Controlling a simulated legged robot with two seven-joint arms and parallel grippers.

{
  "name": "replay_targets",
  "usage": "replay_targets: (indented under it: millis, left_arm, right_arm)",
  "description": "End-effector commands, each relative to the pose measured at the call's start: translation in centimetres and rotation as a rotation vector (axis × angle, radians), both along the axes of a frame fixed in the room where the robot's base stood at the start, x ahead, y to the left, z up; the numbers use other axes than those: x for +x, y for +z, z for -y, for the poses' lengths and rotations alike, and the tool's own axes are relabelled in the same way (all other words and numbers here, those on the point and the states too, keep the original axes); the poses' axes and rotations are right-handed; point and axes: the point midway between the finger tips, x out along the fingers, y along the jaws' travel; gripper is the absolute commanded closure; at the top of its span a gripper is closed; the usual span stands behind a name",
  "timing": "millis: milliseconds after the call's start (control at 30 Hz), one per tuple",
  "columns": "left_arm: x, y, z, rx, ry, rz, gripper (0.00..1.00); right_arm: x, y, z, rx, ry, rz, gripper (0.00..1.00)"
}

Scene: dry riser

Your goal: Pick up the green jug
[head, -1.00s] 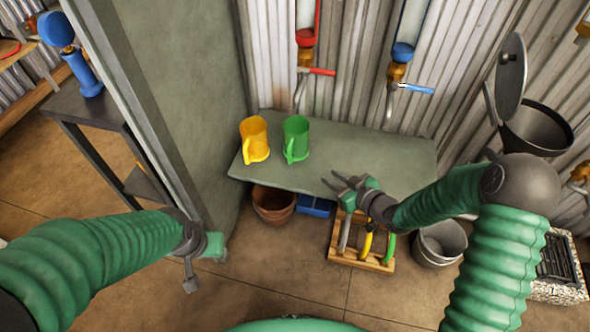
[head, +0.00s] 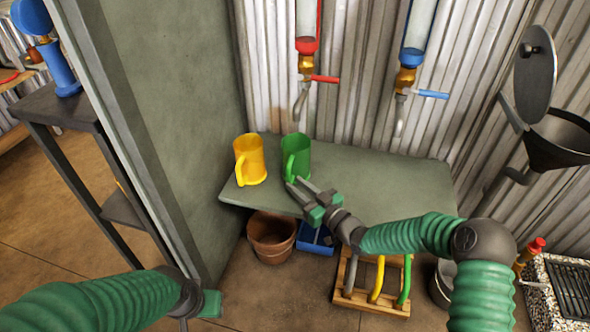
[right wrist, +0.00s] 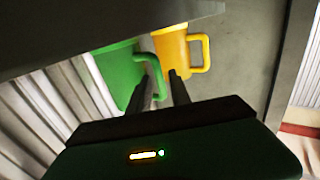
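The green jug (head: 298,157) stands upright on the grey-green shelf (head: 390,178), its handle facing the front left. It also shows in the right wrist view (right wrist: 117,72). My right gripper (head: 295,183) is just in front of the jug, low near its handle. In the right wrist view its two fingers (right wrist: 160,78) are apart, with part of the green handle showing between them; I cannot tell if they touch it. The jug stands unlifted. My left gripper (head: 186,318) is at the bottom edge of the head view, mostly cut off.
A yellow jug (head: 249,160) stands close left of the green one. Red (head: 307,70) and blue (head: 408,75) taps hang above the shelf. A grey wall panel (head: 165,110) closes the left side. Below are a clay pot (head: 271,238), a blue bin and a wooden rack (head: 370,300).

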Motion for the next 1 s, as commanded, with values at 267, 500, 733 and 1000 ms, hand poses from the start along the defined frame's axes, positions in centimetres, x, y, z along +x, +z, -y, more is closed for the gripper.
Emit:
replay_targets:
  millis: [267, 500, 733, 1000]
  left_arm:
    - [0.0, -3.6, 0.0, 0.0, 0.0, -0.001, 0.61]
    - [0.0, -3.4, 0.0, 0.0, 0.0, 0.0, 0.61]
    - [0.0, -3.4, 0.0, 0.0, 0.0, 0.0, 0.61]
    - [0.0, -3.4, 0.0, 0.0, 0.0, 0.0, 0.61]
  right_arm:
    - [3.5, -0.9, -2.7, 0.001, 0.0, 0.002, 0.76]
    - [3.7, -0.5, -2.9, 0.0, -0.001, 0.0, 0.77]
    - [3.7, -0.6, -2.8, 0.0, -0.001, 0.0, 1.0]
    - [3.7, -0.6, -2.8, -0.001, -0.001, -0.001, 1.0]
